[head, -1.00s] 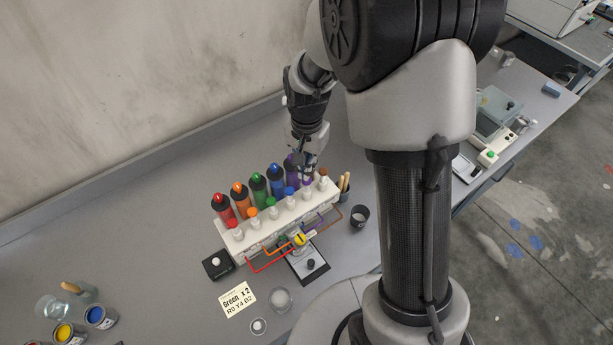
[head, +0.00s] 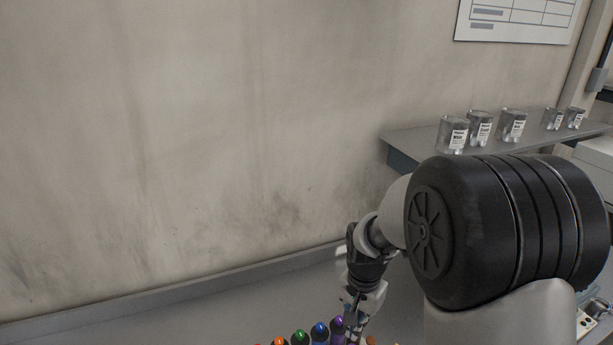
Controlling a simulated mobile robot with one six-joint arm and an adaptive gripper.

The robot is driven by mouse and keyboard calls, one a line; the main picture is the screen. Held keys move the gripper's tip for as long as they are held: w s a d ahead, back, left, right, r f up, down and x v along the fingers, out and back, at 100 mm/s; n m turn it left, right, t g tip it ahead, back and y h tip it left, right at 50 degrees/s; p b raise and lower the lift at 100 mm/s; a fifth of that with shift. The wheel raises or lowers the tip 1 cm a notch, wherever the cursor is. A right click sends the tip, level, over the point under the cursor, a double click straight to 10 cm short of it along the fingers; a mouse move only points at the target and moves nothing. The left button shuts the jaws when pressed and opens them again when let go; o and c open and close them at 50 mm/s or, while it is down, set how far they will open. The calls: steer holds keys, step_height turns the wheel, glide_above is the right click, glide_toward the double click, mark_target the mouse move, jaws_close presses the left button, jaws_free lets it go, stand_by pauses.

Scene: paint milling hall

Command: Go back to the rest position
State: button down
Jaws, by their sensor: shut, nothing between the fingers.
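My gripper (head: 352,312) is at the bottom of the head view, pointing down just beside the purple bottle (head: 338,326). Its fingertips are small and partly hidden at the row of bottles, but it looks closed and I see nothing held in it. The tops of a blue bottle (head: 320,332), a green bottle (head: 300,337) and an orange bottle (head: 279,341) show at the lower edge. The rest of the rack is out of the frame.
The grey bench (head: 250,315) runs along a stained wall (head: 200,130). A wall shelf (head: 400,142) with several labelled metal cans (head: 453,134) is at the right, behind my arm. A chart (head: 515,18) hangs above it. The bench left of the bottles looks clear.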

steer(key=s+r+n+t+b, duration=0.2)
steer(key=s+n+b, duration=0.2)
steer(key=s+b, duration=0.3)
steer(key=s+r+n+t+b, duration=0.2)
steer(key=s+n+b, duration=0.2)
steer(key=s, duration=1)
steer(key=b, duration=0.3)
steer(key=shift+s+t, duration=0.15)
steer(key=shift+t, duration=0.15)
steer(key=c, duration=2.3)
jaws_free()
